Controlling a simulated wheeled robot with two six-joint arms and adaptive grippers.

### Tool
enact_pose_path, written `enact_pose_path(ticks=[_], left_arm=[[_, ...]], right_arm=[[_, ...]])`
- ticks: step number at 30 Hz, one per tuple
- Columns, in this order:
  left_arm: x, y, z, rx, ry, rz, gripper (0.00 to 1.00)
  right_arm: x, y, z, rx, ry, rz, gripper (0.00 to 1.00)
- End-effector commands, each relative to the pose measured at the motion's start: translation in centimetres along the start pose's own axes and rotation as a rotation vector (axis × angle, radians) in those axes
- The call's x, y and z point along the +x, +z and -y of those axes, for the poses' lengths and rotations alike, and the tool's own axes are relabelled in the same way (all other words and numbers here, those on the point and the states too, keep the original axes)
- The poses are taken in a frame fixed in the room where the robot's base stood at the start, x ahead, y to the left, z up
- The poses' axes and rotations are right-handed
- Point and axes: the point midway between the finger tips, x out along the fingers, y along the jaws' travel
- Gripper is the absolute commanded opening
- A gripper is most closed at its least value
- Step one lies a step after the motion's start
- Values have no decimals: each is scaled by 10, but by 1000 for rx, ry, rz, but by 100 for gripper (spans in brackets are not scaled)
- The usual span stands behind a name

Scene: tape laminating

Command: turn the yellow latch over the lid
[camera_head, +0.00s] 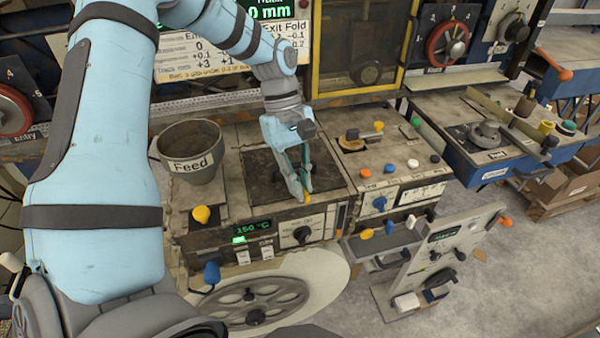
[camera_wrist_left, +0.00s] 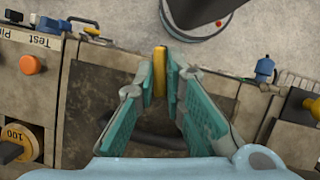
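The yellow latch (camera_wrist_left: 160,72) stands at the edge of the dark lid (camera_wrist_left: 85,110) in the left wrist view. In the head view only a small yellow bit of the latch (camera_head: 307,198) shows at the fingertips. My left gripper (camera_head: 304,190) reaches down over the front edge of the lid (camera_head: 262,166). In the left wrist view its teal fingers (camera_wrist_left: 160,85) sit on both sides of the latch and appear closed on it. A dark bar handle (camera_wrist_left: 155,141) on the lid lies below the fingers. My right gripper is not in view.
The Feed hopper (camera_head: 190,150) stands left of the lid. A yellow knob (camera_head: 201,214) and a blue knob (camera_head: 211,272) are at the front left. A panel with a lever (camera_head: 360,138) and coloured buttons lies to the right. A large reel (camera_head: 262,300) is below the front.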

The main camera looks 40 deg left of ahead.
Motion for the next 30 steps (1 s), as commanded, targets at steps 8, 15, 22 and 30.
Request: enact_pose_path(ticks=[8, 15, 22, 30], left_arm=[[0, 0, 0, 0, 0, 0, 30], [-11, 0, -1, 0, 2, -1, 30], [-71, -1, -2, 0, 5, -3, 30], [-119, -1, 0, 0, 2, 1, 30]], right_arm=[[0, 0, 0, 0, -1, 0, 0], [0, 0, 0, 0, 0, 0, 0], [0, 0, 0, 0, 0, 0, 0], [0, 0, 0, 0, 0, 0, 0]])
